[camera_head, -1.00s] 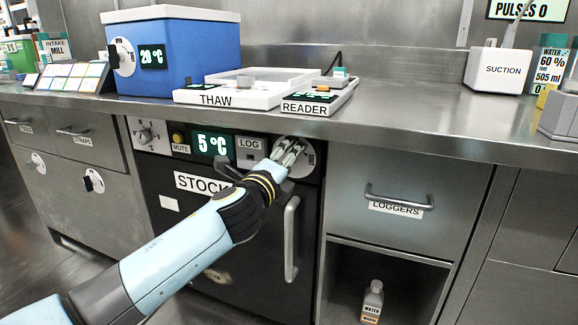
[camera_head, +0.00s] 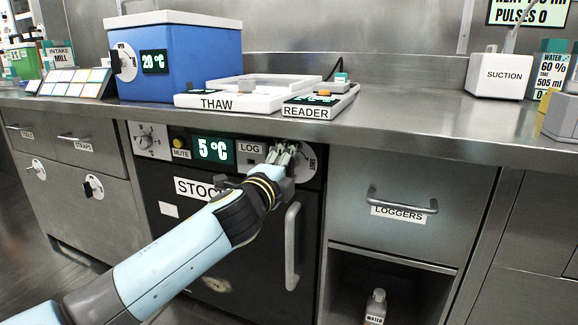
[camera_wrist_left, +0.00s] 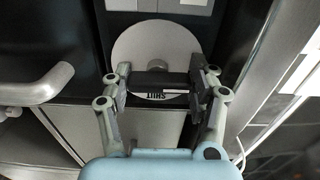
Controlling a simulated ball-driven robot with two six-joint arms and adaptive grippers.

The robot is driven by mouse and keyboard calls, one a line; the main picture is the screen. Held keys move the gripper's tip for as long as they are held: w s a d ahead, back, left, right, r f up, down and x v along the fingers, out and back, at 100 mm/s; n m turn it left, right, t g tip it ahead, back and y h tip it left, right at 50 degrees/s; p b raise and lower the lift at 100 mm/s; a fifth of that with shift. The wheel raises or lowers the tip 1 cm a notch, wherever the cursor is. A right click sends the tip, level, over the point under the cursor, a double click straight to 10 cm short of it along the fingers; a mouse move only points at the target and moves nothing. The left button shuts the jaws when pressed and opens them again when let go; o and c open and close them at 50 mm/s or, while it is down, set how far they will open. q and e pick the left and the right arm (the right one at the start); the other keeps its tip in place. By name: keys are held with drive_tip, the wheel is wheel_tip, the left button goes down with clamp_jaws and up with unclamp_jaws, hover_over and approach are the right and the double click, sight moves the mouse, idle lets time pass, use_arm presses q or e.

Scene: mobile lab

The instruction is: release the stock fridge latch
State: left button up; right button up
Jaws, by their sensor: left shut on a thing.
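The stock fridge (camera_head: 240,240) is the black-fronted unit under the counter, with a vertical grey handle (camera_head: 291,245) at its right. Its latch is a dark bar on a white disc (camera_head: 309,165) at the top right of the front. My left gripper (camera_head: 281,154) reaches up to the disc and covers part of it. In the left wrist view the latch bar (camera_wrist_left: 160,83) lies across the disc, between the fingers of my left gripper (camera_wrist_left: 162,90), which is shut on it. The word SHUT shows below the bar there. My right gripper is not in view.
The counter edge (camera_head: 400,133) overhangs just above the fridge panel. The LOGGERS drawer handle (camera_head: 402,203) sticks out to the right. A THAW tray (camera_head: 250,95), a READER (camera_head: 318,104) and a blue box (camera_head: 185,60) stand on the counter above.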

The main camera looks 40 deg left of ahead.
use_arm(q)
drive_tip(key=shift+f, duration=0.1)
drive_tip(key=o, duration=1.2)
drive_tip(key=v, duration=1.2)
